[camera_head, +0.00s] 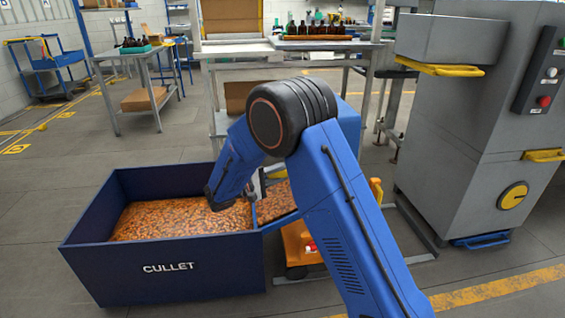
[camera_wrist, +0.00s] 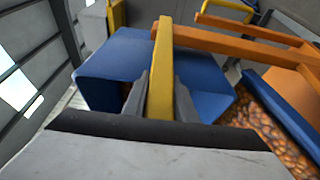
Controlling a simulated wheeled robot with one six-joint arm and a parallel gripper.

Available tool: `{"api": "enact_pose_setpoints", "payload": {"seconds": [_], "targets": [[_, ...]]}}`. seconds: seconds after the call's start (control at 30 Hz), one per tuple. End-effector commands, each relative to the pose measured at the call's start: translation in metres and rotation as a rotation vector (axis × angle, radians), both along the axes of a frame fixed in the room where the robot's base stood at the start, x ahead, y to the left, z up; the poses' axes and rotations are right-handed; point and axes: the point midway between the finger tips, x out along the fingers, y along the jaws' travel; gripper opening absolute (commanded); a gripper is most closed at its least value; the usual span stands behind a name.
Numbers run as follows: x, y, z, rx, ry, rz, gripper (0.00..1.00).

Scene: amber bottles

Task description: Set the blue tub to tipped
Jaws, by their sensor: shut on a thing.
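The blue tub (camera_wrist: 115,70) fills the middle of the wrist view, its outer faces toward the camera. A yellow handle bar (camera_wrist: 161,70) runs up in front of it. My gripper (camera_wrist: 160,98) is shut on this bar, one finger on each side. In the head view the tub is mostly hidden behind my arm. A blue lip (camera_head: 280,222) with amber pieces above it shows at the right rim of the cullet bin (camera_head: 170,270), and seems to lean toward the bin. The exact tilt is hidden.
A grey machine (camera_head: 470,130) stands right; tables with bottles (camera_head: 315,29) stand behind. Floor left of the bin is clear.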

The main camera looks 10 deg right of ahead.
Motion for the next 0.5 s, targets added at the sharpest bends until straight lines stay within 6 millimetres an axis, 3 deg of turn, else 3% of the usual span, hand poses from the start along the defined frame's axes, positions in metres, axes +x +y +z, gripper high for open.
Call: {"api": "enact_pose_setpoints", "payload": {"seconds": [0.2, 0.5], "targets": [[0.0, -0.003, -0.017, -0.082, 0.003, -0.001, 0.0], [0.0, -0.004, -0.024, -0.121, 0.001, -0.002, 0.0]]}}
